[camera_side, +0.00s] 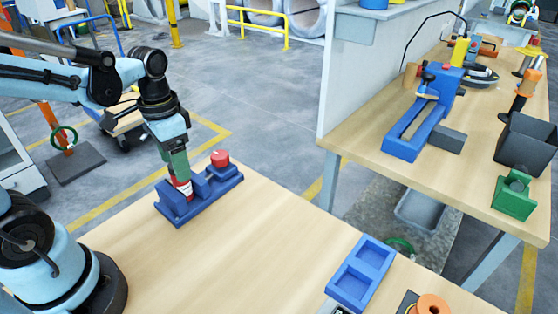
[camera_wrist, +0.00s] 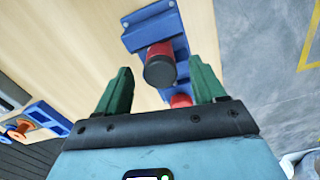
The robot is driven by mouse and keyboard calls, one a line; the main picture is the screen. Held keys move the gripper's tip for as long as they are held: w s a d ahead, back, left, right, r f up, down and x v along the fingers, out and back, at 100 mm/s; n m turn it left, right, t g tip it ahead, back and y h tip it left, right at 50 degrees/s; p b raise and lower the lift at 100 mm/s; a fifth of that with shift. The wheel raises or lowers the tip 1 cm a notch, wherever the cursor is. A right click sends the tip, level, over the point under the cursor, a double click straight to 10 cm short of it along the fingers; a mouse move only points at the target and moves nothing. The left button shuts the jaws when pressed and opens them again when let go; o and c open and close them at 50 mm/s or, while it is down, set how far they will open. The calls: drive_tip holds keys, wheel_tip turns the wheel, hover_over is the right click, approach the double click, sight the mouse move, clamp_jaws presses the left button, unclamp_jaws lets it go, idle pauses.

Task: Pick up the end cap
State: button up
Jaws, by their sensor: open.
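A blue fixture (camera_side: 207,204) sits on the near table's far edge and holds two red parts. One red cap-like part (camera_side: 220,158) stands uncovered at its right end. The other red part (camera_side: 184,189) is at the tip of my gripper (camera_side: 181,181), which points down over the fixture's left half. In the wrist view a red cylinder with a dark round face (camera_wrist: 160,68) lies between my open green fingers, with space on both sides. A second red part (camera_wrist: 181,100) is partly hidden behind it. I cannot tell which is the end cap.
A blue two-pocket tray (camera_side: 361,274) and an orange ring (camera_side: 432,305) are at the table's right side. The table's middle is clear. A second bench at right holds a blue fixture (camera_side: 420,120), a black bin (camera_side: 527,145) and a green block (camera_side: 513,196).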

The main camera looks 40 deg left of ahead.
drive_tip(key=c, duration=1.1)
drive_tip(key=shift+r, duration=4.95)
